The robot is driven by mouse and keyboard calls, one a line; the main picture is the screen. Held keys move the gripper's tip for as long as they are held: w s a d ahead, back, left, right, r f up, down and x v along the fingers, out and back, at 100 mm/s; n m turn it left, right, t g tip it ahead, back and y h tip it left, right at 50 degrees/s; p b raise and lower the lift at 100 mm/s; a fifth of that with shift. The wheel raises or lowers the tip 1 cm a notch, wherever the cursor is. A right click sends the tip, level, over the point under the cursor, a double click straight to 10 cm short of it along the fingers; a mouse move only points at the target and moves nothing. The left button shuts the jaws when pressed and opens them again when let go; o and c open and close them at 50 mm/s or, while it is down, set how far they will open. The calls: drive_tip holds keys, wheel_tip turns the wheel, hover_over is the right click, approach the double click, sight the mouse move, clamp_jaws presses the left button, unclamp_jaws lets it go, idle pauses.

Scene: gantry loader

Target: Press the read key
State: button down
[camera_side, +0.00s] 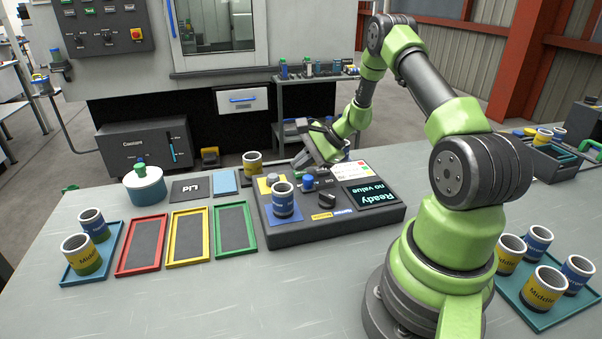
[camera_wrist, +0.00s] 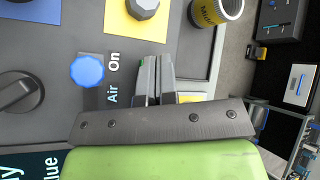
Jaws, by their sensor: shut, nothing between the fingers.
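A dark grey console (camera_side: 290,236) stands on the table, with a lit screen (camera_side: 370,195) reading "Ready no value". It carries a blue button (camera_wrist: 87,71) beside the words "Air On", a black knob (camera_wrist: 18,92) and a yellow square (camera_wrist: 122,28) with a grey knob. No key marked "read" is legible in either view. My gripper (camera_side: 312,160) is over the console's back edge, empty. In the wrist view its fingers (camera_wrist: 156,72) are together, to the right of the Air label. I cannot tell their height above the surface.
A blue-and-white cup (camera_side: 283,203) stands on the console's blue square. A yellow cup (camera_side: 252,163) stands behind the console. Red (camera_side: 140,270), yellow (camera_side: 188,262) and green (camera_side: 235,250) trays lie left. A teal tray (camera_side: 510,288) of cups lies right. The front table is clear.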

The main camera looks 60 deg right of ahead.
sight(302, 174)
drive_tip(key=shift+f, duration=0.4)
idle(0.3)
drive_tip(key=shift+r, duration=0.85)
drive_tip(key=shift+r, duration=2.45)
